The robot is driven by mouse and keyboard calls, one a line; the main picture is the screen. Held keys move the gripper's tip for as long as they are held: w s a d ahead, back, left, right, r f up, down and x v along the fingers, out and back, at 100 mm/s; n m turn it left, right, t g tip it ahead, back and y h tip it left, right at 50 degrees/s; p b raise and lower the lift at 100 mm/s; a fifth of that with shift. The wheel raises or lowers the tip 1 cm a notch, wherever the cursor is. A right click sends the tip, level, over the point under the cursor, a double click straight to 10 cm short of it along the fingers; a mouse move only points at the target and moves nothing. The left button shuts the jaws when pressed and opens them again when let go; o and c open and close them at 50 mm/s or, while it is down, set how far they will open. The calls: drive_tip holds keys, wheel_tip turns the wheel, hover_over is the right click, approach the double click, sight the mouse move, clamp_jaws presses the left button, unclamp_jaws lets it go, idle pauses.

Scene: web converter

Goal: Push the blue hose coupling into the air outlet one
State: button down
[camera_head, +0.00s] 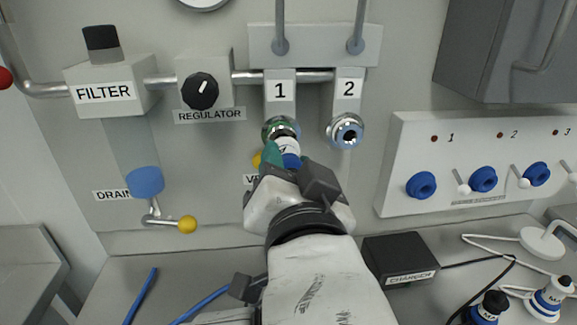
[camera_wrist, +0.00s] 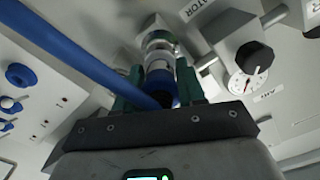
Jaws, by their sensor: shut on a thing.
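My gripper (camera_head: 285,159) is shut on the blue hose coupling (camera_head: 288,147), just in front of air outlet one (camera_head: 281,127). The coupling has a blue and white body. The outlet is a round metal fitting below the "1" label. In the wrist view, the green fingers of my gripper (camera_wrist: 160,85) hold the coupling (camera_wrist: 161,88) from both sides. Its far end meets or nearly meets the metal outlet (camera_wrist: 158,42); I cannot tell how deep it sits. The blue hose (camera_wrist: 85,55) runs off to the upper left. My gripper hides the coupling's rear in the head view.
Air outlet two (camera_head: 345,131) is empty to the right. The regulator (camera_head: 201,91) and filter (camera_head: 108,85) are to the left. A panel with blue sockets (camera_head: 421,185) is at right. A black charger box (camera_head: 399,258) stands on the bench below.

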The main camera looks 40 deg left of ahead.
drive_tip(key=shift+x, duration=1.4)
idle(0.6)
drive_tip(key=c, duration=0.6)
unclamp_jaws()
drive_tip(key=b+v, duration=0.1)
drive_tip(key=v, duration=0.9)
drive_tip(key=shift+s+d, duration=0.3)
drive_tip(key=shift+f, duration=0.1)
